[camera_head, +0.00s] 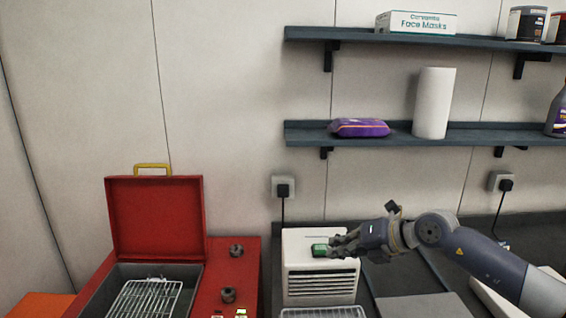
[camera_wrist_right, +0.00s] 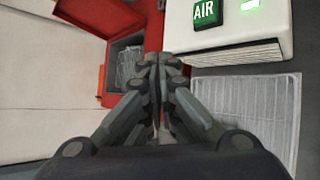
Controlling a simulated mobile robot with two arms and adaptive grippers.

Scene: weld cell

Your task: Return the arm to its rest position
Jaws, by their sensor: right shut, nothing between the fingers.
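My right arm (camera_head: 480,258) comes in from the right in the head view. My right gripper (camera_head: 333,246) is over the top front of the white vented unit (camera_head: 320,267), close to a green button (camera_head: 319,250). In the right wrist view the gripper (camera_wrist_right: 158,62) is shut and empty, with its fingers together. There the green button, marked AIR (camera_wrist_right: 207,13), and a lit green light (camera_wrist_right: 250,5) show on the white unit (camera_wrist_right: 260,38), to the right of the fingers. I cannot tell if the fingertips touch the unit. My left gripper is not in view.
An open red box (camera_head: 155,220) with a wire rack (camera_head: 146,299) stands at the left. A wire tray (camera_wrist_right: 240,105) lies before the white unit. Shelves (camera_head: 425,136) on the wall hold a paper roll (camera_head: 433,103), a purple pack (camera_head: 359,128) and a mask box (camera_head: 416,23).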

